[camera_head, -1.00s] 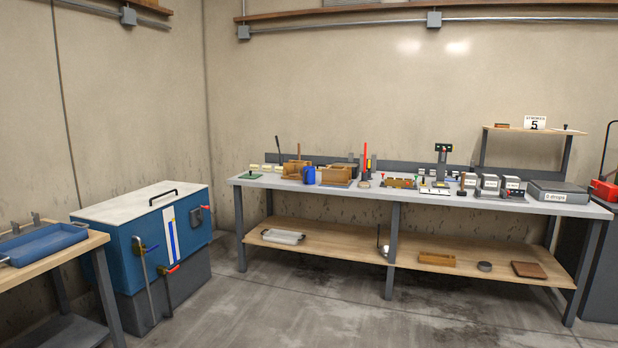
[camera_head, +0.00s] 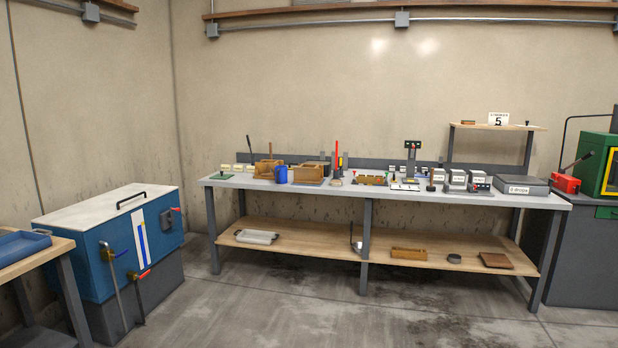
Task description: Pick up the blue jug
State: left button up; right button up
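The blue jug (camera_head: 281,174) stands upright on the grey top of the long workbench (camera_head: 225,182), left of the bench's middle. It is small and far off in the head view. It stands between a wooden box with an upright post (camera_head: 266,168) on its left and another wooden box (camera_head: 308,174) on its right, close to both. I cannot tell whether it touches them. Neither of my grippers shows in the head view.
A blue tank with a white lid (camera_head: 108,205) and taps stands at the left, beside a wooden table with a blue tray (camera_head: 22,243). A green machine (camera_head: 597,165) stands at the right. The concrete floor (camera_head: 270,305) before the workbench is clear.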

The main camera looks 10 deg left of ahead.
aim_at(281, 171)
jog(key=i+z, duration=0.1)
jog(key=i, duration=3.7)
